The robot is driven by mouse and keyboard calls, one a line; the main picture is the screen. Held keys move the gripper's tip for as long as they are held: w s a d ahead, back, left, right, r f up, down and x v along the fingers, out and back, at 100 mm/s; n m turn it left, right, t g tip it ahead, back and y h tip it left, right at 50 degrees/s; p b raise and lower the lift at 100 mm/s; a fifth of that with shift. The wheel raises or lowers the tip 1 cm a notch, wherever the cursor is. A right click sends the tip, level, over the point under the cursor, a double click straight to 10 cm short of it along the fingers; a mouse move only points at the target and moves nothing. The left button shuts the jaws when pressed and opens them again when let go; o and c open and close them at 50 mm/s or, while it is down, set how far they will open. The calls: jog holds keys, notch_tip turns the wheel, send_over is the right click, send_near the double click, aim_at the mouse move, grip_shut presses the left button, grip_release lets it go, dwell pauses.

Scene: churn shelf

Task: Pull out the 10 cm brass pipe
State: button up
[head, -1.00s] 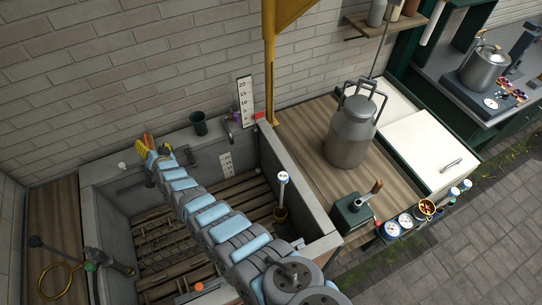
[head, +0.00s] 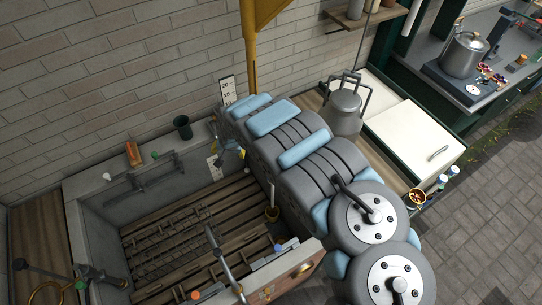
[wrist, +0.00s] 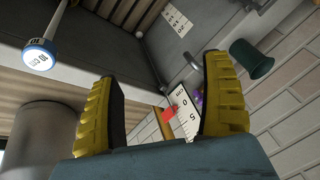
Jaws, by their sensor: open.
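No brass pipe can be made out for certain. In the wrist view a white disc with a blue rim (wrist: 40,56) and small, unclear print sits on a thin rod at the upper left. In the head view a small pale-rimmed socket (head: 272,214) with a thin upright stands by the trough's right inner wall; my arm hides part of that area. My gripper (wrist: 160,85) is open and empty, its two yellow fingers wide apart. It is apart from the disc, which is left of the fingers. In the head view it is partly hidden behind my arm near the trough's back right corner.
A white scale plate (wrist: 187,112) with a red marker shows beyond the fingers. A dark green cup (head: 182,127) and an orange block (head: 134,153) stand on the trough's back ledge. A grey can (head: 343,108) stands right of the arm.

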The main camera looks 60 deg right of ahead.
jog(key=s+d+r+m+g, duration=0.1)
jog(key=s+d+g, duration=0.1)
jog(key=s, duration=0.6)
jog(key=s+d+r+m+g, duration=0.1)
jog(key=s+d, duration=0.1)
jog(key=s, duration=0.5)
jog(key=shift+g+y, duration=0.3)
jog(key=shift+y, duration=0.1)
jog(key=shift+s+f+b, duration=0.15)
jog(key=shift+f+b, duration=2)
jog(key=shift+f, duration=2.2)
jog(key=shift+d+f, duration=0.25)
jog(key=shift+f, duration=0.3)
jog(key=shift+d+f, duration=0.15)
jog(key=shift+f, duration=1.2)
jog(key=shift+d+f, duration=0.1)
jog(key=shift+f, duration=1.25)
jog(key=shift+w+d+f, duration=0.15)
jog(key=shift+w+f, duration=0.1)
jog(key=shift+f, duration=0.2)
jog(key=shift+s+f, duration=0.1)
jog(key=shift+f, duration=0.2)
jog(key=shift+d+f, duration=0.1)
jog(key=shift+f, duration=0.3)
